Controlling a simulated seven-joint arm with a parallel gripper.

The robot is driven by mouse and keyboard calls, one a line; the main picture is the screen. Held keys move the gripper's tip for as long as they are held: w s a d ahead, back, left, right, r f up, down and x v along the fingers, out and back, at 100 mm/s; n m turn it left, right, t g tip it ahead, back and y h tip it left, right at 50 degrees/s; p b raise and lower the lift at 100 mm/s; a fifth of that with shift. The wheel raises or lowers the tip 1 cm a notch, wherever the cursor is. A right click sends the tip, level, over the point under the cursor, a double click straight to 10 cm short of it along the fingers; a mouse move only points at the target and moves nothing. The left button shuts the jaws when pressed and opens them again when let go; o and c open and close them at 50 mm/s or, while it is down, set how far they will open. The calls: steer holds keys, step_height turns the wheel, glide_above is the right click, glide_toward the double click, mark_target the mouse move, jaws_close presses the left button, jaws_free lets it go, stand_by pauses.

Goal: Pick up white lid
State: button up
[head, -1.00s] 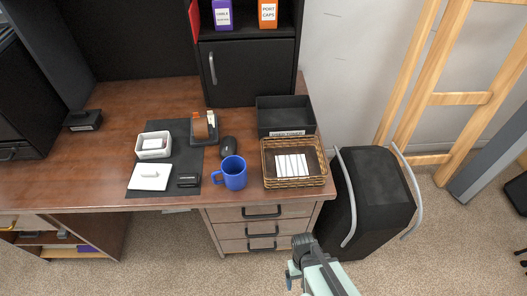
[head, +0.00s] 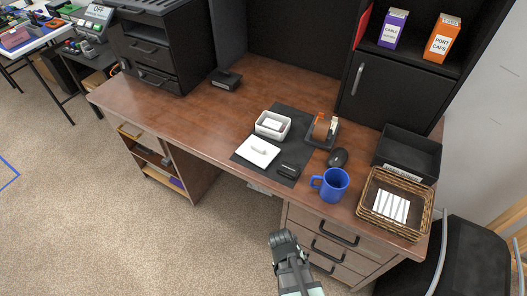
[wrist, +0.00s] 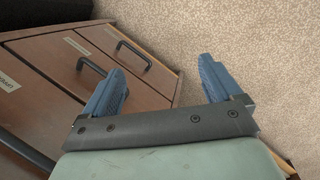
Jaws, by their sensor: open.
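The white lid (head: 258,151) is a flat square with a small raised handle. In the head view it lies on the black mat (head: 268,112) on the desk, in front of a white square container (head: 272,125). My gripper (wrist: 160,84) is open and empty in the wrist view, with drawer fronts to its left and carpet beyond it. In the head view my arm's end is low, in front of the desk and below the desktop, well apart from the lid. The lid is not in the wrist view.
A blue mug (head: 331,185), black mouse (head: 338,157), tape dispenser (head: 323,130) and small black item (head: 288,170) stand right of the lid. A wicker basket (head: 397,203) and black tray (head: 407,155) are further right. The desktop (head: 200,110) left of the mat is largely clear.

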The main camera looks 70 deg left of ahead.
steer(key=s+a+r+n+t+y, duration=0.2)
steer(key=s+a+r, duration=0.3)
steer(key=s+a, duration=0.25)
steer(key=m+t+y, duration=0.6)
steer(key=t+y, duration=0.1)
steer(key=y, duration=0.4)
glide_toward(257, 148)
steer(key=s+d, duration=0.1)
steer(key=d, duration=0.2)
steer(key=m, duration=0.5)
steer(key=shift+y, duration=0.3)
steer(key=x, duration=0.8)
steer(key=shift+s+a+r, duration=0.1)
steer(key=shift+a+r, duration=0.1)
steer(key=shift+a, duration=0.25)
steer(key=shift+x, duration=2.6)
steer(key=shift+s+a+f, duration=0.1)
steer(key=shift+s+a, duration=0.05)
steer(key=shift+s, duration=0.05)
steer(key=shift+c, duration=0.2)
